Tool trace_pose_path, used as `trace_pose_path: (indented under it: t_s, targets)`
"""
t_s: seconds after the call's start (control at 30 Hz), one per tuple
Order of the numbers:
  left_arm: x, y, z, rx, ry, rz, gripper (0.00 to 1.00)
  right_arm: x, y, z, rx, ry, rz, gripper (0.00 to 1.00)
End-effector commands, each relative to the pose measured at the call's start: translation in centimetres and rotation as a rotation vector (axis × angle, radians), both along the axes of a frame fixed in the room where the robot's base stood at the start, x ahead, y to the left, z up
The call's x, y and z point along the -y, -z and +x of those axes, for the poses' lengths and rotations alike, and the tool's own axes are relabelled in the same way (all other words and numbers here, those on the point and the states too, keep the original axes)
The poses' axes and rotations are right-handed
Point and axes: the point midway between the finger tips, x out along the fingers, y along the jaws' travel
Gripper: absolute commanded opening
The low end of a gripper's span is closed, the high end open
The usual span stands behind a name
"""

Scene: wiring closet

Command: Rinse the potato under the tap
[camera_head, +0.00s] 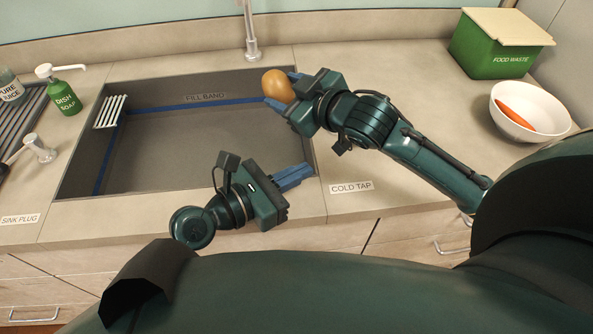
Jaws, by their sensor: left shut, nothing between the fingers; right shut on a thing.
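The potato (276,85) is brown and rounded. My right gripper (281,92) is shut on it and holds it over the back right part of the sink (165,150). The tap (251,40) stands behind the sink, up and left of the potato; its top is cut off by the picture edge. No stream of water shows below its visible part. My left gripper (309,173) is shut and empty over the front right of the sink, with its blue fingers pointing right. A "COLD TAP" label (351,187) is on the counter to its right.
A white rack (110,111) hangs at the sink's left. A white bowl with a carrot (517,108) and a green food waste bin (490,52) stand right.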

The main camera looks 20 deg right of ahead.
Motion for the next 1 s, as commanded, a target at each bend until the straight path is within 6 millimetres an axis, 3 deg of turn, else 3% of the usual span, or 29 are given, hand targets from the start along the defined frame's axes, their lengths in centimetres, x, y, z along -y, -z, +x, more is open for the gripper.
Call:
trace_pose_path:
  t_s: [0.43,1.0]
  targets:
    - [0.0,-0.3,0.0,0.000,0.000,0.000,0.00,0.0,-0.3,-0.1,0.002,-0.001,0.001,0.24]
    - [0.0,-3.9,0.0,0.000,0.000,0.000,0.00,1.4,-3.7,-4.2,0.000,0.000,-0.001,0.24]
